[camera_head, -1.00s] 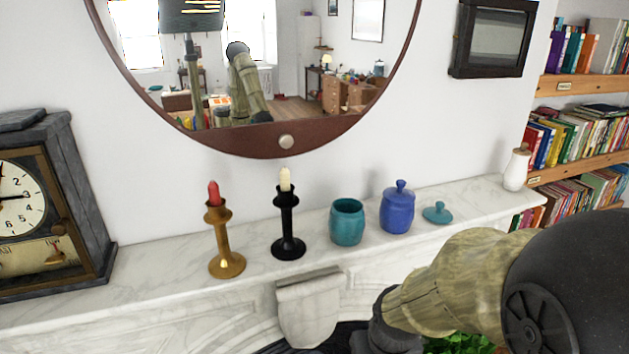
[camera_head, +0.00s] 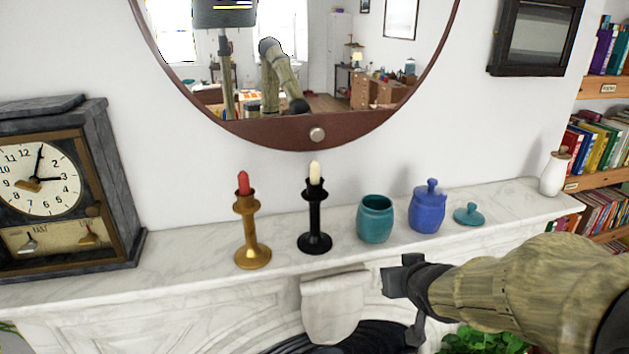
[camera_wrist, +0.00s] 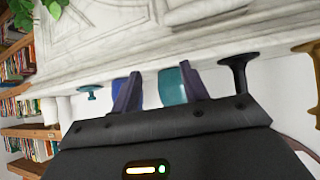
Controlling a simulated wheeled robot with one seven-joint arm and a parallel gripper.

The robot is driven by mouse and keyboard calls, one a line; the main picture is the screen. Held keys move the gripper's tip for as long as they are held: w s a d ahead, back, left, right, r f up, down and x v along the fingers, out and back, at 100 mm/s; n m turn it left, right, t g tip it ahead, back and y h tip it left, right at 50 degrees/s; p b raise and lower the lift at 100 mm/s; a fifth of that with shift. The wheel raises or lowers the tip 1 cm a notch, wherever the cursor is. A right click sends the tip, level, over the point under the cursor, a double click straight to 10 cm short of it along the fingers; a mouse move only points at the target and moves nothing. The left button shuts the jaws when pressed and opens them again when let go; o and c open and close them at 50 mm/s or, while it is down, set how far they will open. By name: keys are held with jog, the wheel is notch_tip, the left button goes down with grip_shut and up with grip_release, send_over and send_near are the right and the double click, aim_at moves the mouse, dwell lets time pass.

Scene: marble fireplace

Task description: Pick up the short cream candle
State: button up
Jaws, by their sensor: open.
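The short cream candle (camera_head: 315,173) stands upright in the black candlestick (camera_head: 315,225) on the mantel, in the head view. My gripper (camera_head: 400,305) is open and empty, in front of the mantel's edge, lower than the candle and to its right. In the wrist view, which looks upside down, the two fingers of my gripper (camera_wrist: 160,88) are spread apart, with the blue and teal jars behind them. Part of the black candlestick (camera_wrist: 238,72) shows to their right there. The candle itself cannot be made out in the wrist view.
A brass candlestick (camera_head: 252,245) with a red candle (camera_head: 243,184) stands left of the black one. The teal cup (camera_head: 375,220), lidded blue jar (camera_head: 427,208) and teal lid (camera_head: 468,214) stand to the right. A round mirror (camera_head: 230,127) hangs behind; a clock (camera_head: 110,190) stands left.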

jog(key=w+a+r+n+t+y, duration=0.2)
jog(key=w+a+r+t+y, duration=0.15)
jog(key=r, duration=0.45)
jog(key=n+t+y+b, duration=0.1)
jog(key=n+y, duration=0.3)
jog(key=y, duration=0.2)
send_near(317, 167)
jog(key=v, duration=0.4)
jog(key=shift+s+d+f, duration=0.1)
jog(key=shift+d, duration=0.05)
jog(key=p+x, duration=0.4)
jog(key=x, duration=0.8)
jog(key=shift+w+a+p, duration=0.3)
jog(key=shift+w+p, duration=0.2)
jog(key=shift+p, duration=0.15)
jog(key=p+x, duration=0.2)
jog(key=x, duration=0.1)
jog(key=shift+w+a, duration=0.3)
jog(key=shift+w, duration=0.2)
